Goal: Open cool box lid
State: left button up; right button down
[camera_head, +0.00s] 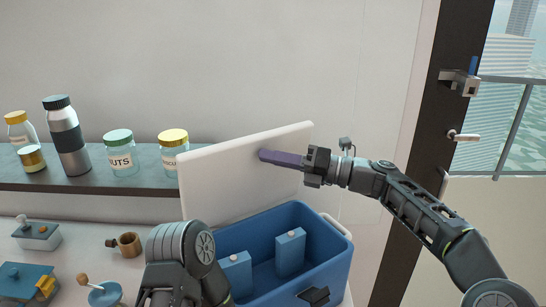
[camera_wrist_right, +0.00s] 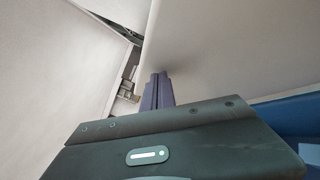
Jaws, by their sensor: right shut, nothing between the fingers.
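The blue cool box (camera_head: 335,262) stands at the lower middle of the head view. Its white lid (camera_head: 235,180) is raised, standing up at the back of the box, and the inside is open to view. In the right wrist view the shut fingers (camera_wrist_right: 157,90) lie near the white lid (camera_wrist_right: 210,50). My left arm shows in front of the box, but its fingertips do not.
A shelf (camera_head: 80,184) behind holds several jars and a bottle (camera_head: 67,138). A wooden mug (camera_head: 127,244) and small containers (camera_head: 37,232) stand on the counter at left. A dark door frame (camera_head: 425,130) with a handle is at right.

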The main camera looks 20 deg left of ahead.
jog(key=d, duration=0.7)
jog(key=shift+w+d+f, duration=0.25)
jog(key=shift+d+f, duration=0.05)
jog(key=shift+d, duration=0.1)
